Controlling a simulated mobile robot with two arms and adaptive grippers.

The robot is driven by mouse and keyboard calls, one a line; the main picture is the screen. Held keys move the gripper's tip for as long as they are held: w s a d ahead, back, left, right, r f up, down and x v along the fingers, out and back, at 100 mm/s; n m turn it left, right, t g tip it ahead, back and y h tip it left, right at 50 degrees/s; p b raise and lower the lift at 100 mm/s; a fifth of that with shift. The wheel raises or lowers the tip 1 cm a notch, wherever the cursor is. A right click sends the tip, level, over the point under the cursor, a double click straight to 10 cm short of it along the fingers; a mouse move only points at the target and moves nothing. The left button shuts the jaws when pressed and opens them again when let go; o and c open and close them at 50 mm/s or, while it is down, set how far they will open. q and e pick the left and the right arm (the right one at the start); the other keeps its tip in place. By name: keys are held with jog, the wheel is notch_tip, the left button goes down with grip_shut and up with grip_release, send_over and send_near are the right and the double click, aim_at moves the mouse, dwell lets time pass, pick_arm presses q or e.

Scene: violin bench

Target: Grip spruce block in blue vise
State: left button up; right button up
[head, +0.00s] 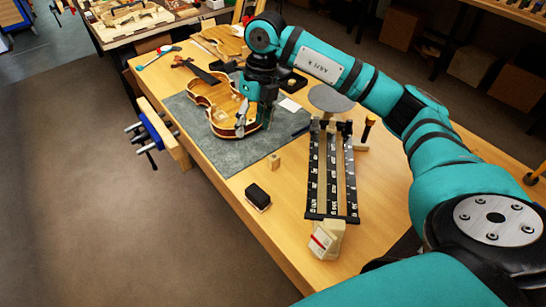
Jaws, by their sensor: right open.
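The blue vise (155,128) is mounted on the left edge of the workbench, with a wooden jaw (178,145) beside it. The gap between the vise jaws is hard to make out. My left gripper is not in view.
A violin body (219,101) lies on the grey mat (229,150). A black box (257,196), a black rack with white marks (332,180) and a cream container (326,240) stand nearer. A grey disc (330,98) lies behind the rack. Bare bench shows left of the black box.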

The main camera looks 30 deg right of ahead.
jog(key=d+h, duration=0.2)
jog(key=d, duration=0.3)
jog(key=m+p, duration=0.1)
jog(key=p, duration=0.1)
send_over(274, 157)
jog(key=f, duration=0.9)
jog(key=shift+w+a+f, duration=0.15)
jog(key=shift+w+f, duration=0.1)
jog(key=shift+f, duration=0.65)
jog(key=shift+s+f, duration=0.1)
jog(key=shift+f, duration=0.2)
notch_tip(274, 157, down, 4)
jog(key=shift+s+r+p, duration=0.1)
jog(key=shift+r+p, duration=0.05)
jog(key=shift+p, duration=0.55)
jog(key=shift+f, duration=0.45)
jog(key=c, duration=0.9)
